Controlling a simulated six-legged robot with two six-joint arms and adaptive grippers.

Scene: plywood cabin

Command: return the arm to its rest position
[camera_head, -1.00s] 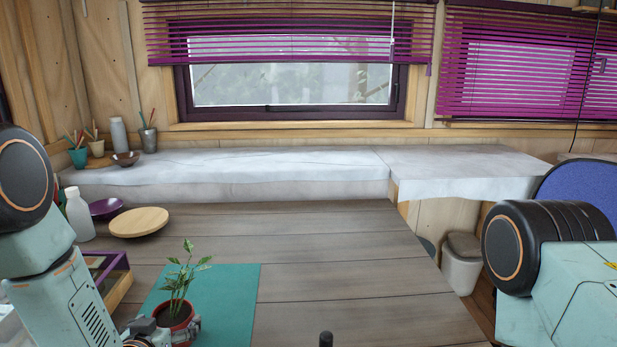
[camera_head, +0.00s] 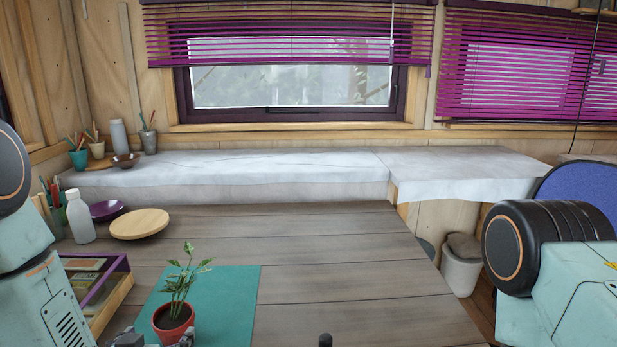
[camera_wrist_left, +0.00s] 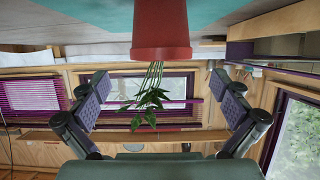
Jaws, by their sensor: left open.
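A small green plant in a red pot (camera_head: 173,322) stands upright on a teal mat (camera_head: 232,300) on the wooden table. My left gripper (camera_head: 155,342) only just shows at the bottom edge of the head view, on the near side of the pot. In the left wrist view, which is upside down, my left gripper (camera_wrist_left: 161,84) has its two fingers spread wide with nothing gripped. The pot (camera_wrist_left: 161,38) shows there beyond the fingers, apart from them.
A purple-edged wooden box (camera_head: 118,285) stands left of the mat, close to my left arm. The table (camera_head: 330,260) right of the mat is clear.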

